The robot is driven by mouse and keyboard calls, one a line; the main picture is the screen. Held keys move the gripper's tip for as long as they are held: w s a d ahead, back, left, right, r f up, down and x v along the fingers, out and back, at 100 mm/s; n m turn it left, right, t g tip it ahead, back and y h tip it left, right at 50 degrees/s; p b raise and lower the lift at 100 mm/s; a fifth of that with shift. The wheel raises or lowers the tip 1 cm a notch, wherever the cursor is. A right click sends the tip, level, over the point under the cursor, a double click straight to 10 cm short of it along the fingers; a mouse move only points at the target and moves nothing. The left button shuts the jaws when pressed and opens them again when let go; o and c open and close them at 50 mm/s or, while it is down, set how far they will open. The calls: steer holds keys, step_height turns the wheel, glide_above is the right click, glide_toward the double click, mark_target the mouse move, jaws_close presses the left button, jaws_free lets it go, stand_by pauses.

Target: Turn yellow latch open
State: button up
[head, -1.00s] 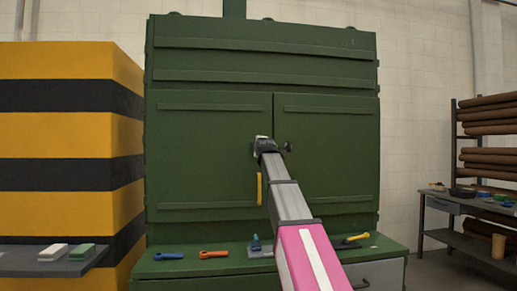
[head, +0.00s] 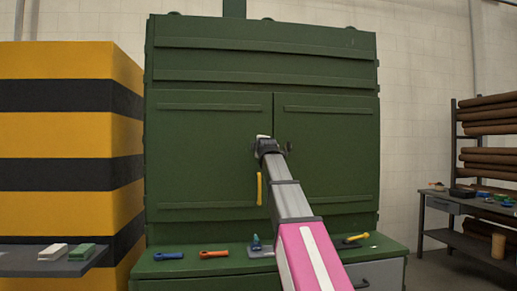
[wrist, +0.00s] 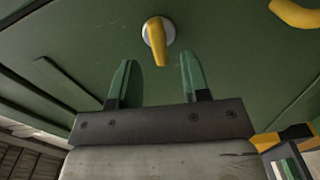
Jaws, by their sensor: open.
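The yellow latch (wrist: 157,42) is a short tapered lever on a round white base on the green cabinet door. In the wrist view it points down the picture, toward the gap between my fingers. My gripper (wrist: 157,68) is open, its two green fingers apart and empty, with the latch's tip just beyond the gap. In the head view my gripper (head: 268,147) is close to the cabinet doors near their middle seam and seems to hide the latch. I cannot tell whether a finger touches the latch.
A yellow vertical handle (head: 259,189) is on the left door (head: 205,135), just below my gripper. Several tools, including a blue one (head: 168,256) and an orange one (head: 213,254), lie on the ledge below. A striped yellow-black block (head: 70,130) stands at left.

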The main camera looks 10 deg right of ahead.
steer(key=s, duration=0.7)
steer(key=shift+s, duration=0.2)
